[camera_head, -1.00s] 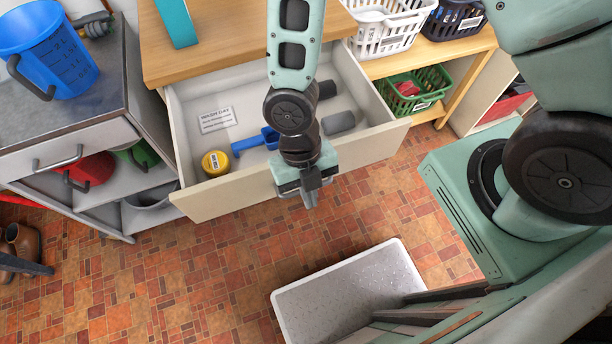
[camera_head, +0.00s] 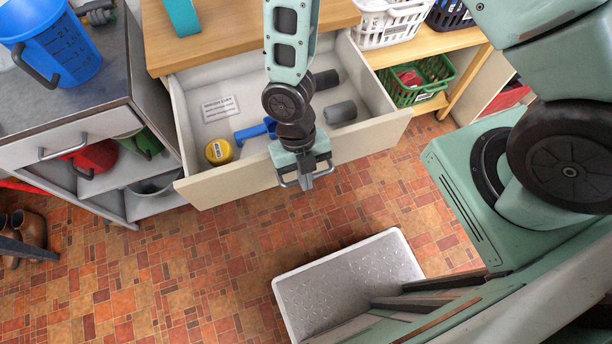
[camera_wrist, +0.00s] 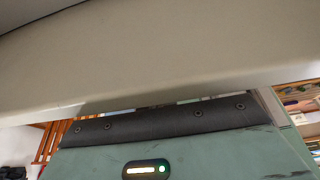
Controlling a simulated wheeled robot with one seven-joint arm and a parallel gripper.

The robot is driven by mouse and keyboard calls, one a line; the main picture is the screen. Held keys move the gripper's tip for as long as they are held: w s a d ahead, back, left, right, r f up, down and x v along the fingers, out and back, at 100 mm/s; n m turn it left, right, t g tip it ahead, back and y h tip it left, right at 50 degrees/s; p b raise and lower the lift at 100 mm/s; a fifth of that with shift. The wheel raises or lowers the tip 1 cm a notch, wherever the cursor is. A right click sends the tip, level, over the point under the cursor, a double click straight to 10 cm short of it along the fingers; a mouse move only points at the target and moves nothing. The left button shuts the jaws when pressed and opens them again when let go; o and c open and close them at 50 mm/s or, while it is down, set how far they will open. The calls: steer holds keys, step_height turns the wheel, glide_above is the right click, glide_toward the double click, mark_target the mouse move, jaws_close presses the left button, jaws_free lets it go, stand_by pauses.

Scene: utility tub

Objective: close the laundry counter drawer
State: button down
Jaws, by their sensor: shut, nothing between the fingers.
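The laundry counter drawer (camera_head: 240,188) is pulled out well beyond the wooden counter top, and its cream front faces me. It holds a yellow round tub, a blue scoop, dark cylinders and a printed card. My gripper (camera_head: 307,184) is shut and empty, pointing down at the middle of the drawer front. A grey bar handle (camera_head: 284,184) shows beside the fingers; I cannot tell whether they touch it. In the wrist view a broad pale surface, likely the drawer front (camera_wrist: 160,60), fills the upper part; the fingertips are not clear there.
A grey-topped cabinet (camera_head: 70,112) with a blue measuring jug (camera_head: 60,55) stands at left. A shelf with a white basket (camera_head: 385,25) and a green basket (camera_head: 415,88) is at right. A pale tray-like part (camera_head: 350,275) sits low in front. Tiled floor between is clear.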

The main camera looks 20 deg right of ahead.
steer(key=w, duration=1.8)
steer(key=shift+w+d, duration=0.3)
steer(key=shift+w, duration=0.1)
steer(key=shift+s, duration=0.1)
